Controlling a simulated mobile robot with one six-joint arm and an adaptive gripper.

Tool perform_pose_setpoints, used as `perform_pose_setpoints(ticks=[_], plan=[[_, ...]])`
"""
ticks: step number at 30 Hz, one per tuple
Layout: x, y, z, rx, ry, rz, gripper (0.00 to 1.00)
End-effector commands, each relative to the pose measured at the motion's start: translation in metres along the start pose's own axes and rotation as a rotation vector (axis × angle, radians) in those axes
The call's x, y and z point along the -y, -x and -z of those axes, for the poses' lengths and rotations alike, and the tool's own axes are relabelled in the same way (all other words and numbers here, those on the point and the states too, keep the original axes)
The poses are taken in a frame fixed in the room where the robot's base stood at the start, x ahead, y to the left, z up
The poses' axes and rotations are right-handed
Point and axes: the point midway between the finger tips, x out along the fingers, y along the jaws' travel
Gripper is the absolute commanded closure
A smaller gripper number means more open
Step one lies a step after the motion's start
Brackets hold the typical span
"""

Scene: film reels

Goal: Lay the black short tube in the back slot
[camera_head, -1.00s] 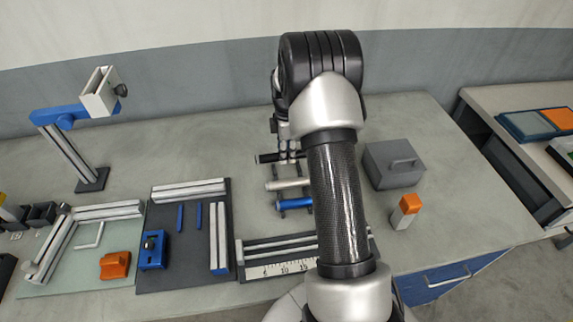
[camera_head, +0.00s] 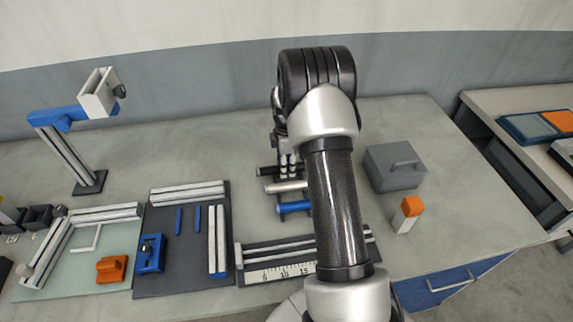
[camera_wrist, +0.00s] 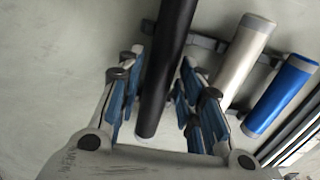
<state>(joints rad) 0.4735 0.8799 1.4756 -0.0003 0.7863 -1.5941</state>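The black short tube (camera_head: 267,170) lies level at the back of a small rack, behind the silver tube (camera_head: 287,187) and the blue tube (camera_head: 293,207). In the wrist view the black tube (camera_wrist: 166,65) lies between the fingers of my gripper (camera_wrist: 162,88), with a narrow gap showing on each side, so the gripper looks open around it. A dark rack bar (camera_wrist: 208,41) with notches passes under the tubes. The black tube looks seated in the back slot, but its contact with the slot is hidden.
A grey box with a handle (camera_head: 394,167) and an orange-topped block (camera_head: 407,214) stand right of my arm. A ruler fixture (camera_head: 285,272) lies in front of the rack. A dark board (camera_head: 188,275) with a blue clamp (camera_head: 151,254) is to the left.

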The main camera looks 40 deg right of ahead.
Motion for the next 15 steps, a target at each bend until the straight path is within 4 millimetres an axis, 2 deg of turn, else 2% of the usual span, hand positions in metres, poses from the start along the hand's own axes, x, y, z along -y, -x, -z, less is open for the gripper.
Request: perform_pose_setpoints(ticks=[3, 11, 15], plan=[[0.0000, 0.0002, 0.0000, 0.000, 0.000, 0.000, 0.56], [0.0000, 0.0004, 0.0000, 0.000, 0.000, 0.000, 0.56], [-0.0004, 0.0087, 0.0000, 0.000, 0.000, -0.001, 0.56]])
